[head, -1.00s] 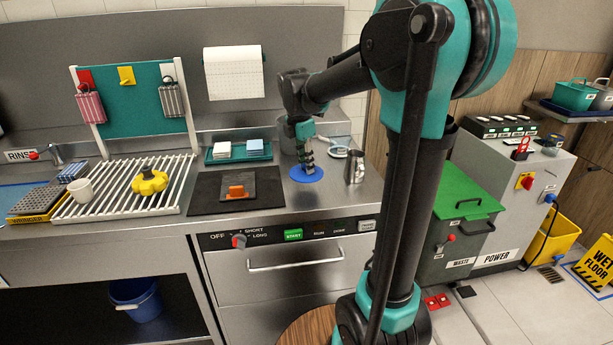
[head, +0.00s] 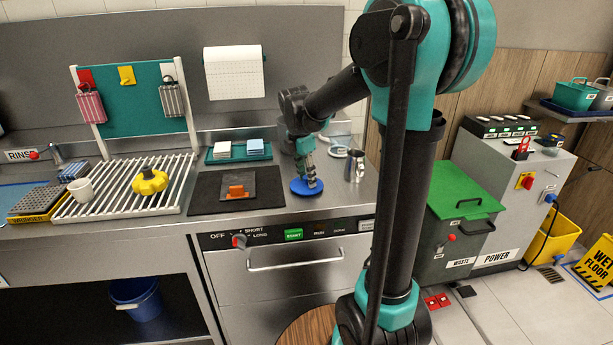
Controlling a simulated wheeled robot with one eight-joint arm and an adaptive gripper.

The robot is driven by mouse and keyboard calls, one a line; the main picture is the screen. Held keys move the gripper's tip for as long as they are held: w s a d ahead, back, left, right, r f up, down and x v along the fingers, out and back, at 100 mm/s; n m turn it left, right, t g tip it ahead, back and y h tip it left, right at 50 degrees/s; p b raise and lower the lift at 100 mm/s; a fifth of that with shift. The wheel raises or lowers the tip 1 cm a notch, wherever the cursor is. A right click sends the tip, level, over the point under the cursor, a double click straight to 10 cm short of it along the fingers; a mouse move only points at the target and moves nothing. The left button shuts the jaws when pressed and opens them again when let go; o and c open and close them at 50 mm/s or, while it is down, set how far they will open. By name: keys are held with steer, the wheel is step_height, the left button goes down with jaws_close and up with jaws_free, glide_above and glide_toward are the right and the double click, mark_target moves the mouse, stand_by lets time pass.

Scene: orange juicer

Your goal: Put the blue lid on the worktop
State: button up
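The blue lid (head: 298,190) is a round blue disc at the right part of the steel worktop (head: 338,205), close to its front edge. My gripper (head: 310,182) points down at the lid from above, with its fingertips at the lid's middle. The fingers look closed on the lid, though their tips are small and partly hidden. The lid lies about flat. I cannot tell whether it rests on the worktop or hangs just above it.
A steel jug (head: 355,166) stands just right of the lid. A black mat (head: 210,203) with an orange-handled scraper (head: 236,191) lies to the left. A teal tray (head: 228,160) with sponges is behind. A little bare steel surrounds the lid.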

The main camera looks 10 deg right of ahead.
mark_target(302, 186)
step_height(302, 186, up, 12)
steer(key=a, duration=0.1)
steer(key=shift+s+a, duration=0.3)
steer(key=shift+s, duration=0.05)
stand_by(0.4)
